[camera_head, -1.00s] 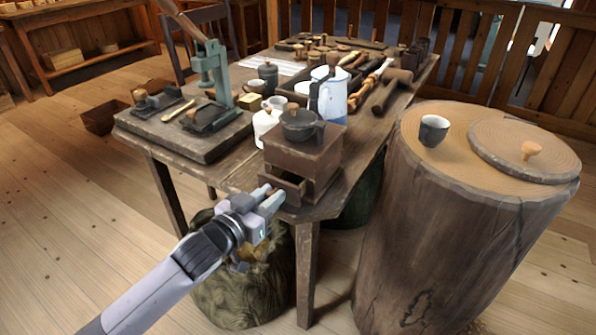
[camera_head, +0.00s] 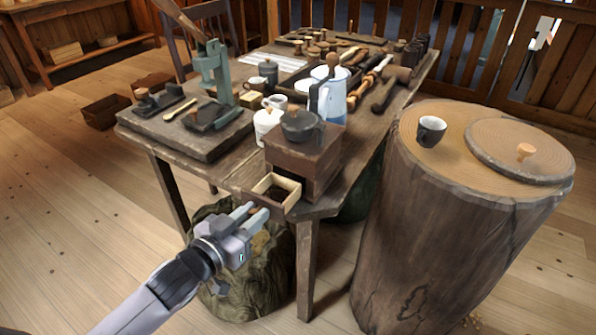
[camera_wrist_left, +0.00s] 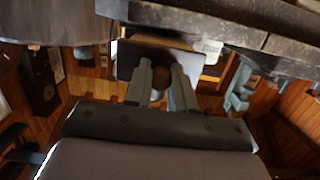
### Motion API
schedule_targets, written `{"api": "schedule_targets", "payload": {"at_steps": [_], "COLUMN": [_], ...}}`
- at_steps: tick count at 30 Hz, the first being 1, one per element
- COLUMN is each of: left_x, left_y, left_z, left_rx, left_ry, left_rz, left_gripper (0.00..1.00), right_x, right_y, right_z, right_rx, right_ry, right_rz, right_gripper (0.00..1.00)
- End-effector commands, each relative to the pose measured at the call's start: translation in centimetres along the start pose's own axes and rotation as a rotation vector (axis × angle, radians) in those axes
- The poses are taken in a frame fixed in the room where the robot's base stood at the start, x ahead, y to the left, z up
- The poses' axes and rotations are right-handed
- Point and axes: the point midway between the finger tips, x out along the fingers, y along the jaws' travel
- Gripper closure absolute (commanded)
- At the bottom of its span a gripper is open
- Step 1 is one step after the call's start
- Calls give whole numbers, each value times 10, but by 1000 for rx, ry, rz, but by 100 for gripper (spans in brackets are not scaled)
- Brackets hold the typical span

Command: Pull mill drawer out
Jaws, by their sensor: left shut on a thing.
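The mill (camera_head: 302,160) is a dark brown wooden box with a dark bowl-like top, at the near corner of the table. Its drawer (camera_head: 278,190) stands partly out of the front, with pale inner walls and dark contents inside. My left gripper (camera_head: 252,214) is in front of the drawer, shut on its round knob. In the left wrist view the knob (camera_wrist_left: 157,95) shows between the two fingers, with the drawer front (camera_wrist_left: 160,62) just beyond them. My right gripper is in neither view.
A log stump (camera_head: 450,220) with a cup (camera_head: 431,131) stands at right. A sack (camera_head: 240,275) sits below.

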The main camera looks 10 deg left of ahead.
Motion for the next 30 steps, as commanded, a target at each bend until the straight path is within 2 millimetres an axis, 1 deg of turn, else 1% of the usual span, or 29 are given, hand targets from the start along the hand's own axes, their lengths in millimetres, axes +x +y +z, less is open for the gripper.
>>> {"api": "schedule_targets", "payload": {"at_steps": [1, 6, 13, 16, 30], "left_x": [-4, -9, -9, -10, -33], "left_y": [0, 0, 0, 0, 0], "left_z": [0, 0, 1, -1, -31], "left_rx": [0, 0, 1, 1, 0], "left_ry": [-2, 1, 1, 1, 0], "left_rz": [0, 0, 0, 0, 0], "left_gripper": [100, 100, 100, 100, 100], "right_x": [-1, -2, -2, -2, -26], "right_y": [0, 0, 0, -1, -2], "right_z": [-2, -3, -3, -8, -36], "right_rx": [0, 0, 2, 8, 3], "right_ry": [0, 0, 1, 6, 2], "right_rz": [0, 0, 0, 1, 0], "right_gripper": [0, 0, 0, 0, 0]}}
